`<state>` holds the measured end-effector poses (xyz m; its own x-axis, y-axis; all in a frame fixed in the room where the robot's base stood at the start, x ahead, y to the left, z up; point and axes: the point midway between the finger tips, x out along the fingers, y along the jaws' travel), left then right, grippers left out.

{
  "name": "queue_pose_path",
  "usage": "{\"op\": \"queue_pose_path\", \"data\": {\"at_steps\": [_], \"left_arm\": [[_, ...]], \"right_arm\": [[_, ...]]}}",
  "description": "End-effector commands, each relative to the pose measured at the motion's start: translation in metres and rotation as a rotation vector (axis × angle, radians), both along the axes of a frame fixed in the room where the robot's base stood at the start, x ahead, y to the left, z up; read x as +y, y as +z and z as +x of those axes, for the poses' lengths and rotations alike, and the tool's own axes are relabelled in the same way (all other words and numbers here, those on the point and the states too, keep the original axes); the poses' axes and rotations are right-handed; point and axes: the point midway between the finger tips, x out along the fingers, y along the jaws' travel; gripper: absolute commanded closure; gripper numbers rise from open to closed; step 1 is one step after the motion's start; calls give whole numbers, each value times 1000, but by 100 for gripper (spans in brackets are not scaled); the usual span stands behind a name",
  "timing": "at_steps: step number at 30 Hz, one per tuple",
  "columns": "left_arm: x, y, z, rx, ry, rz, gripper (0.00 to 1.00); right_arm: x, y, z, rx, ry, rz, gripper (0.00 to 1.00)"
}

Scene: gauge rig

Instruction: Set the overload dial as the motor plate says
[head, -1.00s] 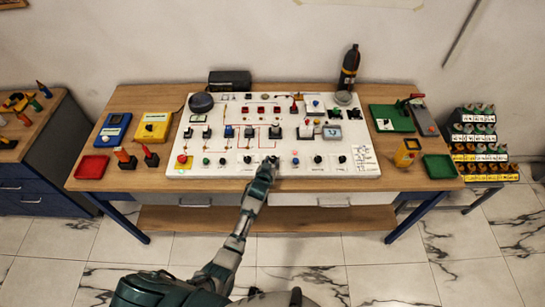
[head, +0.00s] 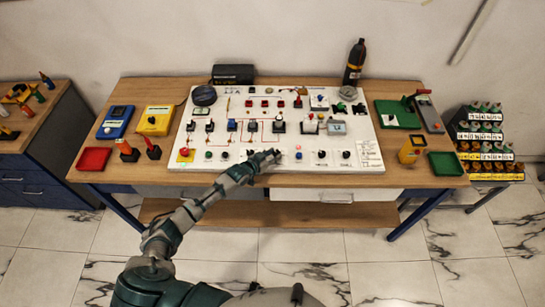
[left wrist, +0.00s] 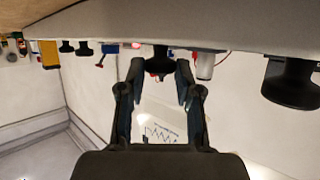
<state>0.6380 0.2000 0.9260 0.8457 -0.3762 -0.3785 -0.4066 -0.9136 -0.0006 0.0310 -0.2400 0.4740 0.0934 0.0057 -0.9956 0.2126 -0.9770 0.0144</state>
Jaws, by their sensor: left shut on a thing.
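My left gripper (head: 270,158) is at the front row of controls on the white panel (head: 228,170). In the left wrist view its fingers (left wrist: 159,72) are shut on a black dial (left wrist: 158,58), one finger on each side. The gripper hides this dial in the head view, and its pointer and scale cannot be read. A white label sheet (head: 369,155) lies at the panel's right front; its print is too small to read. I cannot tell which sheet is the motor plate. My right gripper is not in view.
In the left wrist view a white cylinder (left wrist: 205,66) is beside the right finger, and a large black knob (left wrist: 290,82) is further right. A red tray (head: 92,158) lies left.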

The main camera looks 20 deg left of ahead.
Motion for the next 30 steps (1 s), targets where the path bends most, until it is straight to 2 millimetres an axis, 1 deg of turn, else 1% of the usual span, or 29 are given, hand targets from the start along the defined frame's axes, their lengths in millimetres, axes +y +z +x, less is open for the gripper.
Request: {"op": "queue_pose_path", "data": {"at_steps": [7, 8, 9, 10, 18, 22, 26, 30], "left_arm": [[1, -1, 0, 3, 2, 2, 100], [1, -1, 0, 3, 2, 2, 59], [1, -1, 0, 3, 2, 2, 49], [0, -1, 0, 3, 2, 2, 42], [0, 0, -1, 1, 1, 1, 42], [3, 3, -7, 0, 0, -1, 42], [11, 9, -24, 1, 1, 2, 42], [24, 21, -51, 3, 0, 2, 42]], "right_arm": [[-4, 0, 0, 1, 2, -6, 60], [-5, 0, 0, 1, 2, -6, 60], [-5, 0, -1, 2, 2, -6, 60], [-5, 0, -2, 2, 2, -6, 60], [-5, 0, -1, 1, 1, -5, 60], [-4, 0, -1, -1, 1, -4, 60], [-3, 0, -1, 0, 1, -4, 60], [-3, 0, -1, 0, 1, -3, 60]]}}
